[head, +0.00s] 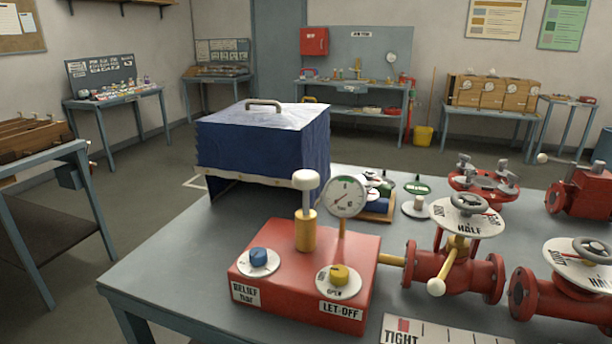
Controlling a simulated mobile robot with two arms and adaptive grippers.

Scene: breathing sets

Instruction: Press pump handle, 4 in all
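The pump handle (306,181) is a white knob on a grey rod. It stands upright and raised out of a brass cylinder (306,231) on a red pump box (290,286). A round pressure gauge (346,197) stands on a brass stem just right of the handle. A blue knob (258,257) sits on a dial on the box's left, and a yellow knob (339,274) sits on a dial marked "LET-OFF" on its right. Neither gripper shows in the head view.
A brass pipe joins the box to a red valve (457,274) with a "HALF" dial. More red valves stand at the right. A blue covered case (265,145) with a handle stands behind left. A "TIGHT" scale card (440,332) lies at the front. The table's front-left (185,270) is clear.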

